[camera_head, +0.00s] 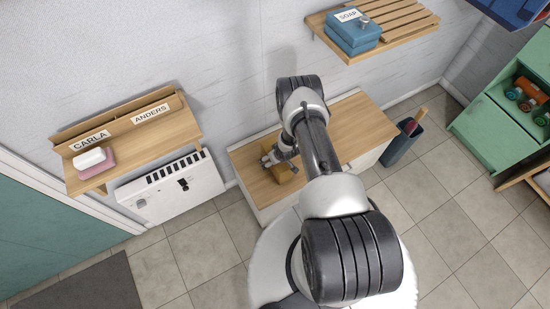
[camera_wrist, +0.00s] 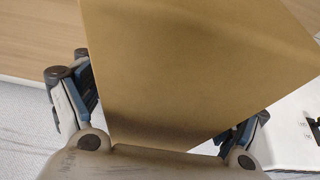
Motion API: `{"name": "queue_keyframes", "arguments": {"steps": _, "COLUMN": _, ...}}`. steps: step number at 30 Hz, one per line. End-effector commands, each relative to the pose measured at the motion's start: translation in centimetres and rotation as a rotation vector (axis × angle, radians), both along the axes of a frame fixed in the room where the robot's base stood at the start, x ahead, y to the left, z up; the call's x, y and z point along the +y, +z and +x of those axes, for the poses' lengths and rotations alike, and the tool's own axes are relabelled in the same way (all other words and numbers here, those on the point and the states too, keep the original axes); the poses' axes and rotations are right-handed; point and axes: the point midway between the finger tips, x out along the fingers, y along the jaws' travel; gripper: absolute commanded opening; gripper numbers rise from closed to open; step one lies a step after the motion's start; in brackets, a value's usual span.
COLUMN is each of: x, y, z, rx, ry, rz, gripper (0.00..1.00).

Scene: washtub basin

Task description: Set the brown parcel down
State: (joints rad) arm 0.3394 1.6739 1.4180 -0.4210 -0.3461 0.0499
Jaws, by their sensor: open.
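The brown parcel (camera_head: 285,173) is at the left part of the wooden top of a low cabinet (camera_head: 364,128), and appears to rest on it. My gripper (camera_head: 271,158) is at the parcel's wall-side end, partly hidden by my arm. In the wrist view the parcel (camera_wrist: 195,70) fills the middle, between the two fingers of my gripper (camera_wrist: 168,98). The fingers are open, one on each side. The left finger is close to the parcel's edge; the right one is partly hidden behind the parcel. I cannot tell whether either finger touches it.
A wall shelf with name labels (camera_head: 135,150) holds a pink and white item (camera_head: 95,160). A white heater (camera_head: 172,188) hangs below it. A blue soap box (camera_head: 352,36) sits on an upper shelf. A dark bin (camera_head: 402,142) stands right of the cabinet. The cabinet's right end is clear.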

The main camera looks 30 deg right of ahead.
Motion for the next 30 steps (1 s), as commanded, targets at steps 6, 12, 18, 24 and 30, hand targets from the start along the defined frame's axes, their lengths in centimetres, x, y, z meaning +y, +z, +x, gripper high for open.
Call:
{"name": "queue_keyframes", "arguments": {"steps": 6, "x": 0.0, "y": 0.1, "z": 0.0, "rx": 0.000, "ry": 0.000, "rz": 0.000, "gripper": 0.87}}
{"name": "queue_keyframes", "arguments": {"steps": 12, "x": -0.1, "y": 2.1, "z": -0.6, "rx": 0.001, "ry": -0.001, "rz": 0.000, "gripper": 0.87}}
{"name": "queue_keyframes", "arguments": {"steps": 18, "x": -0.1, "y": 6.3, "z": -2.2, "rx": 0.000, "ry": -0.002, "rz": 0.001, "gripper": 0.87}}
{"name": "queue_keyframes", "arguments": {"steps": 24, "x": -0.2, "y": 9.7, "z": -3.7, "rx": 0.000, "ry": 0.000, "rz": 0.000, "gripper": 0.87}}
{"name": "queue_keyframes", "arguments": {"steps": 30, "x": -0.2, "y": 11.5, "z": -4.3, "rx": -0.001, "ry": 0.000, "rz": -0.001, "gripper": 0.87}}
